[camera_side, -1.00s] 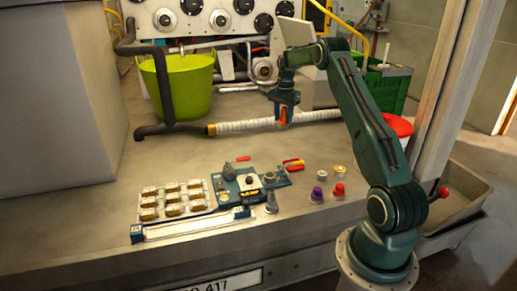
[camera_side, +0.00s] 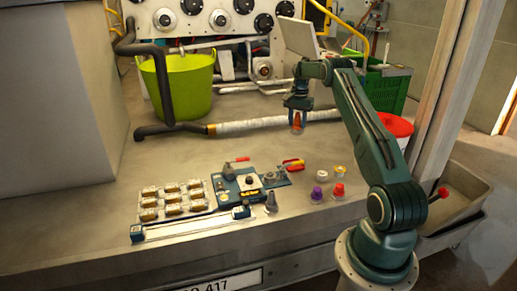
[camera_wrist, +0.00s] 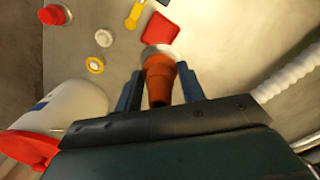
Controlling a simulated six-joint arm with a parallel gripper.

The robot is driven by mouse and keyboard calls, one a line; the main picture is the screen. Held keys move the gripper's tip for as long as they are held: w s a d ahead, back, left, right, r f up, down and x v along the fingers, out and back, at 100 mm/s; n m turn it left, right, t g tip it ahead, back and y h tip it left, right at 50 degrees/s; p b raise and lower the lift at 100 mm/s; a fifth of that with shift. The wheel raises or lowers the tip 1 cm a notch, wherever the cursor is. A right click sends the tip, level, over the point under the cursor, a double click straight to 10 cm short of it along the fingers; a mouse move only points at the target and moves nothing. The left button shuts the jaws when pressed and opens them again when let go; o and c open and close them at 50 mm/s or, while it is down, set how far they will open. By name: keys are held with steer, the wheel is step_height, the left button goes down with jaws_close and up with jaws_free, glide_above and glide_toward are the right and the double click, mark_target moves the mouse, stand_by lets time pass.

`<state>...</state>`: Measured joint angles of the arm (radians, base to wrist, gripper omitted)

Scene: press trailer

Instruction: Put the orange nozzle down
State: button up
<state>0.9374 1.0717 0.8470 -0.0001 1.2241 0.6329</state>
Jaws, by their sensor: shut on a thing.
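My gripper (camera_side: 298,108) is at the mid right of the side view, above the bench and in front of the white hose's right part. It is shut on the orange nozzle (camera_side: 297,121), which hangs upright below the fingers. In the wrist view the nozzle (camera_wrist: 158,78) sits between the two blue fingers of my gripper (camera_wrist: 160,92), with a pale, round wider end beyond it. Whether that end touches the bench is not clear.
Purple (camera_side: 317,193) and red (camera_side: 338,190) nozzles, a white cap (camera_side: 321,174) and a yellow ring (camera_side: 339,169) stand nearer the front. A blue fixture (camera_side: 227,190) and a parts tray (camera_side: 150,213) lie left. A red-lidded bucket (camera_side: 398,126) stands right.

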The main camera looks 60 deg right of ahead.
mark_target(296, 131)
step_height(296, 131, down, 13)
stand_by(0.3)
steer(key=shift+f, duration=2.1)
steer(key=shift+f, duration=0.15)
steer(key=o, duration=1.1)
step_height(296, 131, up, 12)
steer(key=shift+r, duration=0.15)
